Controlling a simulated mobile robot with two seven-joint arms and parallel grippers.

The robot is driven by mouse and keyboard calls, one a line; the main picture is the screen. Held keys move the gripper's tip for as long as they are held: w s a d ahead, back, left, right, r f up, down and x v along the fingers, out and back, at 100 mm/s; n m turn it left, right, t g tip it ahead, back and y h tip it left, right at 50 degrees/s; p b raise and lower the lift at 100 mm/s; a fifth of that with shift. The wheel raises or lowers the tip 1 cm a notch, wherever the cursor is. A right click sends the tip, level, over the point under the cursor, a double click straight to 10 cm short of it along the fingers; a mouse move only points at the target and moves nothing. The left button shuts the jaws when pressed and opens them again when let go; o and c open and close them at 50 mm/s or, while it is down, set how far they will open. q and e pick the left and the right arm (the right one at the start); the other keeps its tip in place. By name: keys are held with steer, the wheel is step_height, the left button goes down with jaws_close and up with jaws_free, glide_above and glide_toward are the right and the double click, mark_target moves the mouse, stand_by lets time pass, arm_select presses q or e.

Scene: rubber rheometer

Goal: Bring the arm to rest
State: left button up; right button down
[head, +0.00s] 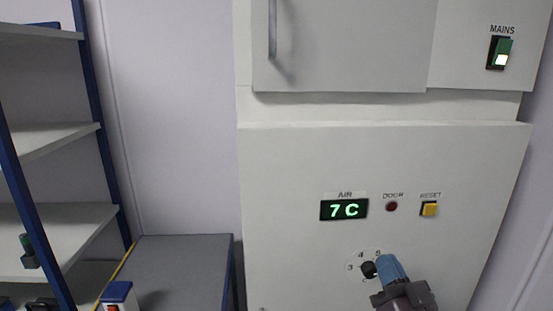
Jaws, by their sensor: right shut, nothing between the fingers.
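My right gripper (392,268) is at the lower right of the head view, in front of the white cabinet (290,210). Its blue fingers are shut with nothing between them. The fingertips are close beside a black dial knob (368,269); I cannot tell whether they touch it. The gripper hides part of the dial's right side and lower numbers. My left gripper is not in view.
The cabinet carries a green "7 C" display (344,209), a dark red door lamp (391,206), a yellow reset button (429,209) and a lit mains switch (499,53). A door handle (272,28) sticks out above. Shelves (50,138) and a grey-topped table (185,260) stand left.

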steer(key=s+d+f+n+g+h+b, duration=0.1)
steer(key=s+d+f+g, duration=0.2)
steer(key=f, duration=0.6)
steer(key=s+d+f+g+h, duration=0.1)
steer(key=s+f+g+h, duration=0.2)
steer(key=f, duration=0.7)
steer(key=s+d+f+n+g+b, duration=0.1)
steer(key=s+d+f+g, duration=0.15)
steer(key=s+f, duration=0.45)
steer(key=s+f+g+h, duration=0.1)
steer(key=s+f+g, duration=0.1)
steer(key=s+f, duration=0.4)
step_height(320, 180, down, 2)
steer(key=shift+d+f, duration=0.15)
steer(key=shift+d, duration=0.2)
steer(key=c, duration=1.8)
jaws_free()
